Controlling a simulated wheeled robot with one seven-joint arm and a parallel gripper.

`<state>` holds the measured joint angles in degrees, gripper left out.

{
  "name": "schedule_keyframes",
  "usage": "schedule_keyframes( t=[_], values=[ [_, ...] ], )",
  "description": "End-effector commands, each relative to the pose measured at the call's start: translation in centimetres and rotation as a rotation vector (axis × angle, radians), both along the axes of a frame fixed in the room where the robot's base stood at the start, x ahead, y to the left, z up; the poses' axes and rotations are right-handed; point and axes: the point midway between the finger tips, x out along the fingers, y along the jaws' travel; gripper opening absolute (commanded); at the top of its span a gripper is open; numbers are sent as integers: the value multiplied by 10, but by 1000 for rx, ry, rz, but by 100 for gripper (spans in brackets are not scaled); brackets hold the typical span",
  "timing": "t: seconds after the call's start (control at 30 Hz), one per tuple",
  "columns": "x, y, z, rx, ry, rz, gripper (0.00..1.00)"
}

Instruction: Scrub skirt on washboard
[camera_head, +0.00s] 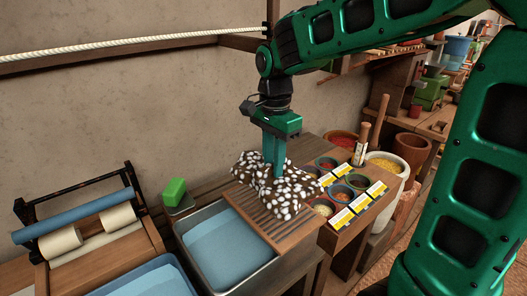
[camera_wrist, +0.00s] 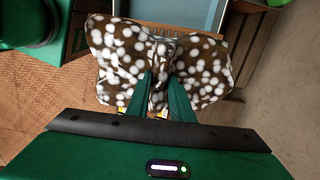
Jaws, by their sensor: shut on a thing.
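The skirt (camera_head: 276,188) is brown with white spots and lies bunched over the far end of the slatted wooden washboard (camera_head: 254,217). My gripper (camera_head: 277,172) points down from above and is shut on the skirt. In the wrist view the skirt (camera_wrist: 205,65) is pinched into a fold between the two fingers (camera_wrist: 163,98) and spreads out to both sides. The washboard rests at the right edge of a metal basin (camera_head: 222,240) of blue water. The skirt hides the washboard's far end.
A green soap block (camera_head: 174,190) stands left of the basin. Several small bowls of coloured powder (camera_head: 323,207) and yellow-white cards (camera_head: 352,208) lie close on the right. A roller wringer (camera_head: 78,222) stands at the left. A rope (camera_head: 130,42) runs along the wall.

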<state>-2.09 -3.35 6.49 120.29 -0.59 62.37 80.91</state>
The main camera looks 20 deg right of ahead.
Motion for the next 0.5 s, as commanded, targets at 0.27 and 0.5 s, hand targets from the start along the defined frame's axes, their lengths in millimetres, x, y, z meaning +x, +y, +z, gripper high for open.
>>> schedule_keyframes(
  t=[0.27,0.5],
  values=[
    [0,0,-7,0,0,0,4],
    [0,-2,-27,0,2,-2,4]
  ],
)
